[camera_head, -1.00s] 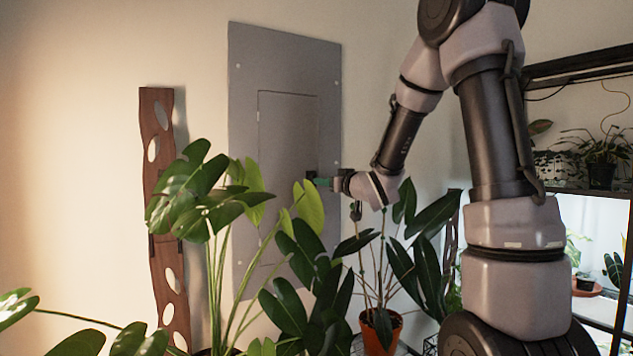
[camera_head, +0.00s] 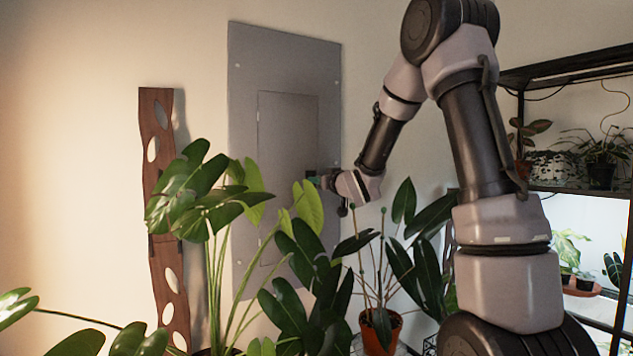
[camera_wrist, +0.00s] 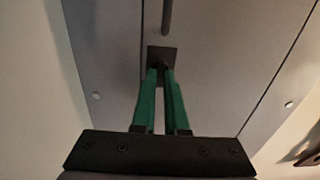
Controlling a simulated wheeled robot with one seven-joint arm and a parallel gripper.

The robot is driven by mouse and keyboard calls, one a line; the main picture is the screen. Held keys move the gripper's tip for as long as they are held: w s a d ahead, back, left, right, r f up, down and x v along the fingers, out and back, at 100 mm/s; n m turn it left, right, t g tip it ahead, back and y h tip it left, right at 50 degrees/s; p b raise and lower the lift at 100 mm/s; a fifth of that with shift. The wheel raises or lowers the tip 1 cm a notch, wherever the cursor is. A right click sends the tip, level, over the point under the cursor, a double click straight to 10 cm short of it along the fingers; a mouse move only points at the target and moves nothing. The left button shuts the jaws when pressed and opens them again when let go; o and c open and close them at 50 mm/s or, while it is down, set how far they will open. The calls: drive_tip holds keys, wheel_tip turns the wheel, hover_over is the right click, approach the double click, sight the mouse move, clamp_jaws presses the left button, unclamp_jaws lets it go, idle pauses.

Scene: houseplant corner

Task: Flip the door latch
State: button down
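The door latch shows in the wrist view as a small dark plate (camera_wrist: 161,53) on the grey panel door. It also shows as a small dark patch (camera_head: 311,174) at the door's right edge in the head view. My gripper (camera_wrist: 160,70) has two green fingers, close together with a narrow dark gap, their tips over the lower part of the plate. In the head view my gripper (camera_head: 317,181) reaches the door from the right. The fingertips hide the latch's lower part, so I cannot tell whether they grip it. The door (camera_head: 287,130) looks closed in its grey panel.
A tall leafy plant (camera_head: 215,190) stands in front of the panel, and a potted plant (camera_head: 380,330) stands below my wrist. A wooden trellis (camera_head: 160,210) is at the left. A black shelf (camera_head: 575,188) with plants is at the right.

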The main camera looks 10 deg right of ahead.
drive_tip(key=shift+m, duration=0.4)
drive_tip(key=m, duration=1.7)
drive_tip(key=shift+d+f, duration=0.2)
drive_tip(key=shift+d, duration=0.05)
idle(0.4)
drive_tip(key=c, duration=0.9)
unclamp_jaws()
drive_tip(key=shift+c, duration=0.2)
